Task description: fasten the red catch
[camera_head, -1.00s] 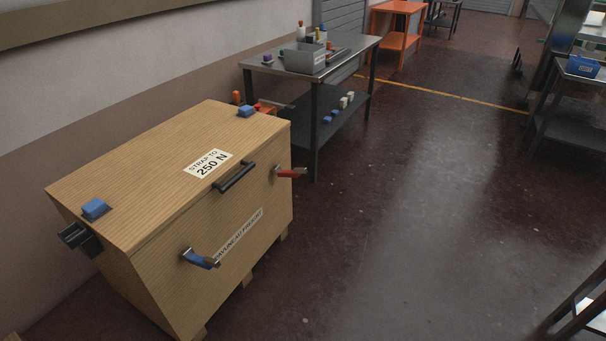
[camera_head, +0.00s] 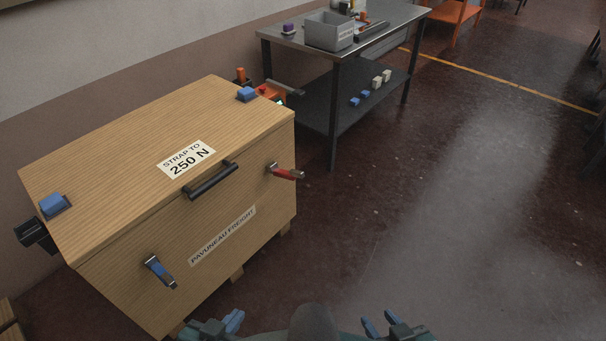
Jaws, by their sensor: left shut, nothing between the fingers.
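The red catch (camera_head: 286,172) is on the front face of the wooden crate (camera_head: 110,137), near its right end. Its red lever sticks out from the face, to the right in the picture. A blue catch (camera_head: 160,272) is on the same face, further left and lower. My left gripper (camera_head: 225,325) is at the bottom edge of the view, shut and empty, in front of the crate. My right gripper (camera_head: 379,325) is at the bottom edge further right, with its fingers apart and nothing between them. Both are well away from the red catch.
The crate has a black handle (camera_head: 211,181) on its front edge and blue pieces (camera_head: 53,204) on the lid. A metal table (camera_head: 385,17) with a grey bin (camera_head: 328,32) stands behind it. The floor (camera_head: 450,220) to the right is clear.

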